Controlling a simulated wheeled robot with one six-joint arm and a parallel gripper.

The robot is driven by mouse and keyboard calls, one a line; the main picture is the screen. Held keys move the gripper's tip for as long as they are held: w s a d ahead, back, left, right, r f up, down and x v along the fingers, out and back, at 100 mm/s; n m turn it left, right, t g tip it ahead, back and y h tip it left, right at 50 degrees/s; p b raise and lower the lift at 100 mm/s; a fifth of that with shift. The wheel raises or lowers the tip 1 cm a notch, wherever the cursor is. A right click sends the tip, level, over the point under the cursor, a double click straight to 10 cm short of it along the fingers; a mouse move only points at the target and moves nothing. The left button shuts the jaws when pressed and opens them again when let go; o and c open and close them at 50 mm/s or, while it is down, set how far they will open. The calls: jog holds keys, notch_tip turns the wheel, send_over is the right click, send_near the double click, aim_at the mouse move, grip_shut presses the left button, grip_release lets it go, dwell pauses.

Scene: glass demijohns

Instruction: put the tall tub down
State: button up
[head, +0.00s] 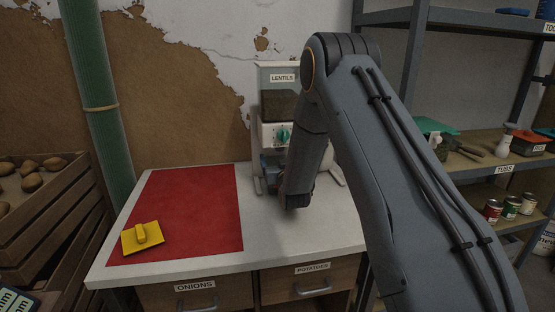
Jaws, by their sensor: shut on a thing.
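My gripper (273,172) is at the lower front of the lentils dispenser (279,105), above the worktop. My own wrist and forearm cover most of it, and its fingertips cannot be made out. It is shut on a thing. The tall tub does not show clearly; it is hidden behind my wrist, and I cannot tell whether it touches the worktop. The dispenser is pale, with a "LENTILS" label, a dark window and a green knob.
A red mat (190,210) covers the left of the pale worktop (275,235), with a yellow handled tool (142,238) at its front left corner. Most of the mat is bare. A green pipe (97,100) and wooden crates (50,215) stand left; a loaded shelf rack (480,165) stands right.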

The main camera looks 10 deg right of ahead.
jog(key=shift+f, duration=0.2)
jog(key=o, duration=1.5)
